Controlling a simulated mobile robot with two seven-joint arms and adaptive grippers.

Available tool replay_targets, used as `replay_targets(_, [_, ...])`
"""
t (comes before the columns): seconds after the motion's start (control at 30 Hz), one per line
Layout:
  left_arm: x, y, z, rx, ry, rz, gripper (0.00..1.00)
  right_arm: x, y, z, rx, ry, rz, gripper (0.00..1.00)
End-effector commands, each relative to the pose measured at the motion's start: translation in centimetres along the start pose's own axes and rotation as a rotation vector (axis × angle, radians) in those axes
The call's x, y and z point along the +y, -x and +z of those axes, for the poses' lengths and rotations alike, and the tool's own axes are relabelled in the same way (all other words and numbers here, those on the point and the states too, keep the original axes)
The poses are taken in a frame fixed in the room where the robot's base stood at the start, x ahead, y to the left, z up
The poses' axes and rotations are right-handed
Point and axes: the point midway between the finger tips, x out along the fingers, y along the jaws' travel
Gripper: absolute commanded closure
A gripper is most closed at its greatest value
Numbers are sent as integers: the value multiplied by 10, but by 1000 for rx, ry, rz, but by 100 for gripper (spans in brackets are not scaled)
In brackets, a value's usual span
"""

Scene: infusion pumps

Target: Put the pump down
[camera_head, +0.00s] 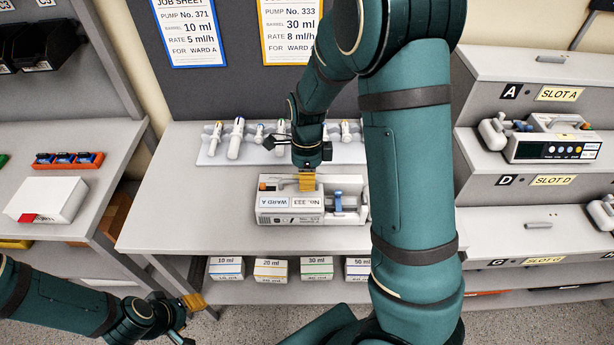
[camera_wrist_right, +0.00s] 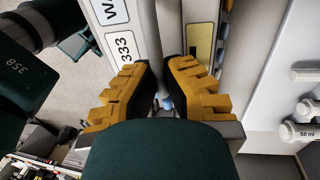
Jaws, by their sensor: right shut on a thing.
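The pump (camera_head: 290,218), a pale grey box labelled No. 333 and WARD A, is at the middle table. I cannot tell whether its base touches the tabletop or hangs just above it. My right gripper (camera_head: 307,181) is above the pump, shut on its handle. In the right wrist view, the yellow fingers (camera_wrist_right: 166,92) are on either side of the handle bar (camera_wrist_right: 152,35), beside the pump's 333 label (camera_wrist_right: 126,46). My left gripper (camera_head: 186,312) is low at the left, off the table's front, its fingers only partly clear.
The middle table (camera_head: 165,215) is bare left of the pump. A tray (camera_head: 212,158) with several syringes lies behind it. Job sheets (camera_head: 290,28) hang on the back panel. Another pump (camera_head: 555,145) stands in slot A on the right rack. Barrel boxes (camera_head: 271,270) sit on the shelf below.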

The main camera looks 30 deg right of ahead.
Motion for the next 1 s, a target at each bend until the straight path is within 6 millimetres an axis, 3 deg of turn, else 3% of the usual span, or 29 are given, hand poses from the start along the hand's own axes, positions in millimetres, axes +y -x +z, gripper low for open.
replay_targets(0.03, [0, 0, 0, 0, 0, 0, 53, 0, 1, 0, -1, 0, -2, 100])
replay_targets(0.1, [0, 0, 0, 0, 0, 0, 53, 0, 0, 0, 0, 0, 0, 66])
replay_targets(0.53, [1, 3, 0, 0, 0, 1, 53, 0, 9, 0, -1, 0, -1, 66])
replay_targets(1.0, [8, 23, -3, 1, 0, 5, 53, 0, 97, 1, -2, 0, -3, 66])
